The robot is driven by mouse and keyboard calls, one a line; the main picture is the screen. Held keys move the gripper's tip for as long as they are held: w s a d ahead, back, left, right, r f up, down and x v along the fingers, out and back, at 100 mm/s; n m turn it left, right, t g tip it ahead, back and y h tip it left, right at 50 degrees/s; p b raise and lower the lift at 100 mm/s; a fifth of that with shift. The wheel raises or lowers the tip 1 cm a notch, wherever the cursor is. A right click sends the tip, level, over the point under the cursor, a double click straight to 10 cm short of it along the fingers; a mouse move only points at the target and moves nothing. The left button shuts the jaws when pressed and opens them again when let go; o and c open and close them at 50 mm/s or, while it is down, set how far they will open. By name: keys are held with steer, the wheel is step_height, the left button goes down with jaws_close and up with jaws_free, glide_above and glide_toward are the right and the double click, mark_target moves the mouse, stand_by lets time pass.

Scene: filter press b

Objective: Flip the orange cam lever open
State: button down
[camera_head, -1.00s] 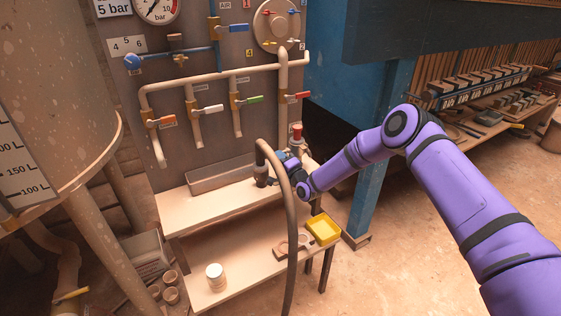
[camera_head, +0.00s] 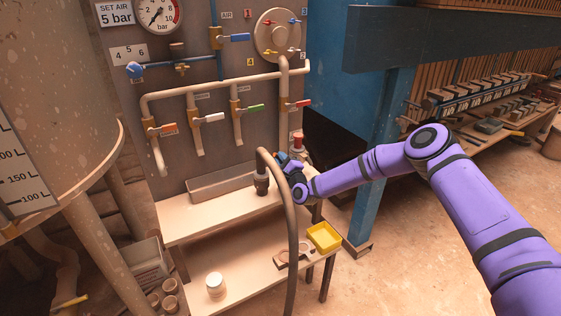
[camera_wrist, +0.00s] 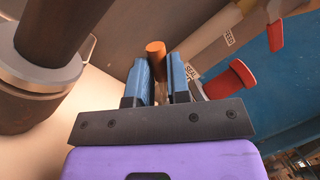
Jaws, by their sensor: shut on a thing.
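My gripper (camera_head: 284,159) is at the right end of the bench, close to the coupling (camera_head: 262,185) at the end of the bent hose. In the wrist view its two blue fingers (camera_wrist: 161,80) stand close together, shut on the orange cam lever (camera_wrist: 155,47). The lever's rounded orange end shows at the fingertips. The lever's lower part and pivot are hidden by the fingers and the mounting bar. In the head view my wrist and the hose hide the lever.
The hose (camera_head: 291,240) hangs down just left of my wrist. A red-capped fitting (camera_wrist: 240,74) stands close right of the fingers. A large dark pipe with a grey collar (camera_wrist: 35,65) is at left. The yellow tray (camera_head: 324,237) sits on the lower shelf.

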stand_by(0.4)
steer(key=c, duration=1.4)
jaws_free()
steer(key=shift+o, duration=0.2)
steer(key=shift+d, duration=0.1)
steer(key=v, duration=1)
steer(key=shift+s, duration=0.35)
steer(key=shift+d, duration=0.15)
